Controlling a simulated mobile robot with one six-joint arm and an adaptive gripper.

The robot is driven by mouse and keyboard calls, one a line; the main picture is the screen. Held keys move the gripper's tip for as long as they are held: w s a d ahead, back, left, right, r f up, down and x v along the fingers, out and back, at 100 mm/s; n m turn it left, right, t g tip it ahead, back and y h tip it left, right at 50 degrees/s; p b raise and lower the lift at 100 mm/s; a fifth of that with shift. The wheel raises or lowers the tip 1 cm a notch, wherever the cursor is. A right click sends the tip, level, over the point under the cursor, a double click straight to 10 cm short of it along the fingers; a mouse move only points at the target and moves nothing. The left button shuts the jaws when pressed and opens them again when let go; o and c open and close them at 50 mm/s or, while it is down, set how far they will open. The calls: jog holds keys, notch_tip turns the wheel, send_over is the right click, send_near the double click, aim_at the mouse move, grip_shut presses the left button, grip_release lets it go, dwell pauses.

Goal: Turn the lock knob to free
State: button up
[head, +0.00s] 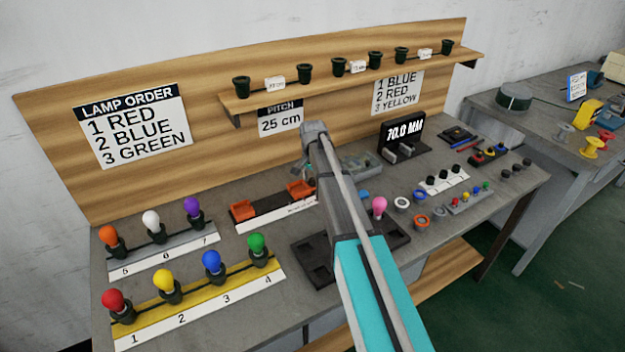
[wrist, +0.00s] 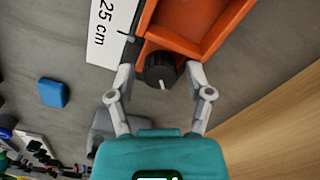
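The lock knob (wrist: 158,68) is round and black with a short white pointer mark. In the wrist view it sits at the near wall of an orange open-topped mould (wrist: 208,22). My gripper (wrist: 158,76) has its two grey fingers spread, one on each side of the knob. A gap shows between each finger and the knob, so it is open and holds nothing. In the head view the orange mould (head: 300,188) shows beside my arm. The knob and my fingers are hidden there behind my arm.
A second orange mould (head: 243,210) lies to the left on the same dark rail. A white strip marked 25 cm (wrist: 108,30) lies beside the mould. A blue block (wrist: 53,93) is at left. Lamp holders with coloured bulbs (head: 212,262) stand at the front left.

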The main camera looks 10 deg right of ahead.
aim_at(313, 180)
dwell(0.9)
jog(key=shift+m, duration=2.2)
jog(key=m, duration=0.4)
notch_tip(313, 180, up, 14)
jog(key=p, duration=1.3)
jog(key=shift+p, duration=0.4)
jog(key=shift+s+f, duration=0.1)
jog(key=s+n, duration=1.7)
jog(key=s, duration=1.1)
jog(key=shift+s+a, duration=0.4)
